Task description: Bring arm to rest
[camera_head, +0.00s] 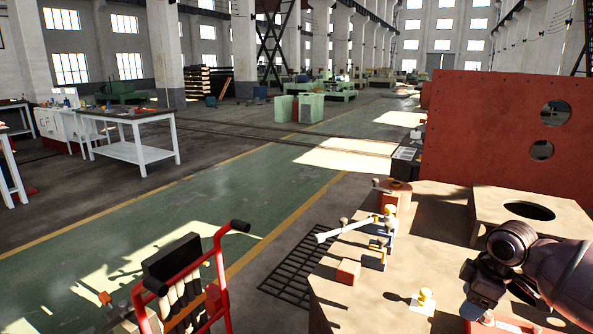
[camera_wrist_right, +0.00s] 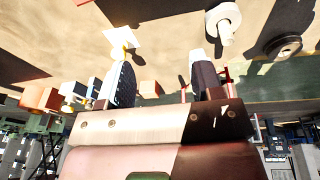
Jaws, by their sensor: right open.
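My right arm enters the head view from the right edge, above the tan bench top (camera_head: 420,225). Its dark wrist joint hides part of the bench, and the fingertips are hard to make out there. In the right wrist view my right gripper (camera_wrist_right: 163,78) shows two dark pads set wide apart with nothing held between them. The gripper is open. A white plate with a yellow knob (camera_head: 424,297) sits on the bench left of the arm; it also shows beyond the left finger in the wrist view (camera_wrist_right: 122,42). My left gripper is not in view.
A long lever (camera_head: 345,230), a small wooden block (camera_head: 347,271) and several knobs stand on the bench. A red panel with two holes (camera_head: 490,135) rises behind it. A red-framed trolley (camera_head: 222,275) stands at lower left. The green floor lane (camera_head: 190,205) is mostly clear.

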